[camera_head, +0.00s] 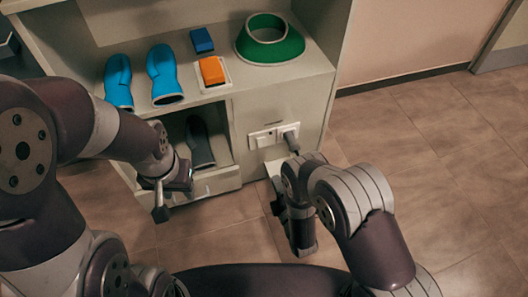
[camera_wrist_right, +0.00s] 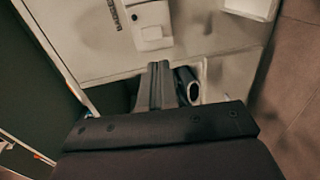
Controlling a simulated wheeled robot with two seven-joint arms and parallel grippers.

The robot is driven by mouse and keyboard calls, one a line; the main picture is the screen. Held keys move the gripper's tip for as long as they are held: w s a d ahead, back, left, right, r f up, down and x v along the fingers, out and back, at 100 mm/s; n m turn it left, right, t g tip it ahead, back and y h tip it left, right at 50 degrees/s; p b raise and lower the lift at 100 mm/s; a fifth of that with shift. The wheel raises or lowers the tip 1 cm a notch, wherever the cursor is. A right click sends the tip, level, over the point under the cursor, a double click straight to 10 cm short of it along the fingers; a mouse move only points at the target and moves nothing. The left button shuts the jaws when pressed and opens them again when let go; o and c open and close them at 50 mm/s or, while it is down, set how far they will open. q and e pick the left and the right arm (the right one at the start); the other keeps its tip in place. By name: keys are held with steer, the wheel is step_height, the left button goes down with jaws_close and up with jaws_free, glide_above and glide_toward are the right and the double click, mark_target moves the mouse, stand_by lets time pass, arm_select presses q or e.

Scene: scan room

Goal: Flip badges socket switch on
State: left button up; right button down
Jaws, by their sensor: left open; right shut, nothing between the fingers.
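A white double socket panel (camera_head: 263,138) is on the cabinet front, right of the open compartment. A dark piece stands against its right half; I cannot tell whether it is a plug or part of my gripper. Part of the panel, with a small switch-like detail, shows in the right wrist view (camera_wrist_right: 152,32). My right gripper (camera_wrist_right: 160,66) is shut and empty, its tips just below the panel in that picture; contact cannot be judged. In the head view my right arm hides much of it. The switch's position is too small to read. My left gripper (camera_head: 172,194) is open and empty before the compartment.
The cabinet top (camera_head: 215,104) holds two blue boot-like items (camera_head: 163,75), a blue block (camera_head: 202,40), an orange block (camera_head: 212,70) and a green ring (camera_head: 270,42). A dark boot-like item (camera_head: 199,142) is in the compartment. The floor (camera_head: 430,130) at right is clear.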

mark_target(261, 146)
steer(key=b+x, duration=0.3)
steer(key=x, duration=0.3)
steer(key=b+x, duration=0.3)
steer(key=x, duration=0.4)
steer(key=shift+f, duration=0.25)
steer(key=shift+w+a+r+b, duration=0.1)
steer(key=shift+w+r+b, duration=0.05)
steer(key=shift+w+b, duration=0.25)
steer(key=shift+w, duration=0.1)
steer(key=shift+w+a+b, duration=0.1)
steer(key=shift+w+b, duration=0.05)
steer(key=shift+b, duration=0.25)
